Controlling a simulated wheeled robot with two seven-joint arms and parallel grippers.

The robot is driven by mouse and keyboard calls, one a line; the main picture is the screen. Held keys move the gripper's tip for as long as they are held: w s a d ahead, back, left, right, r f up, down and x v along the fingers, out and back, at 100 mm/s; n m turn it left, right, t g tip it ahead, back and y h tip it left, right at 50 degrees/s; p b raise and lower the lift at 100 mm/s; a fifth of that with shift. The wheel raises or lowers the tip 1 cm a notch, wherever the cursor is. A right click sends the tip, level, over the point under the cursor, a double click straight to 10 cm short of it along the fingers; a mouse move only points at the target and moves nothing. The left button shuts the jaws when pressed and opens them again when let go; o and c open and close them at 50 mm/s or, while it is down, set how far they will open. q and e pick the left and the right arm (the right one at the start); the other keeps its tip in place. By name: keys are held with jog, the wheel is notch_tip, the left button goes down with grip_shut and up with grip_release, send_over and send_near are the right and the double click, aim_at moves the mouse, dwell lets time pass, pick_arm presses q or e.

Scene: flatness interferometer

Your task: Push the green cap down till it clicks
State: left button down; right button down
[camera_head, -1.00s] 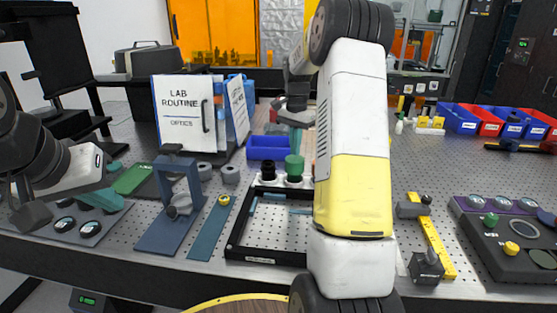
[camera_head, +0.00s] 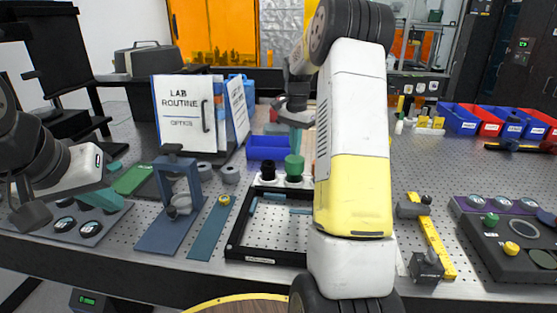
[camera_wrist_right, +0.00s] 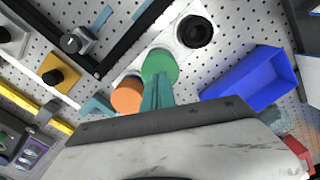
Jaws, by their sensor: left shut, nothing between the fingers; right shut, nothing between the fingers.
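The green cap (camera_head: 294,165) sits upright on a white base behind the black frame. It shows from above in the right wrist view (camera_wrist_right: 160,64). My right gripper (camera_head: 296,150) is shut and empty, pointing down with its teal fingertips just over the cap. In the wrist view its fingers (camera_wrist_right: 157,92) overlap the cap's near edge; I cannot tell whether they touch it. My left gripper (camera_head: 108,200) is shut and empty at the far left, over the grey plate with dark round parts. My right arm hides what lies right of the cap.
A black cap (camera_head: 269,169) on a white base stands left of the green cap; an orange round part (camera_wrist_right: 127,95) is close beside it. A blue bin (camera_head: 267,147) stands behind. The black frame (camera_head: 234,236) lies in front.

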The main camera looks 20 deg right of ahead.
aim_at(295, 159)
jog(key=shift+f, duration=0.2)
dwell(0.4)
jog(key=shift+f, duration=1.15)
jog(key=shift+r, duration=4.05)
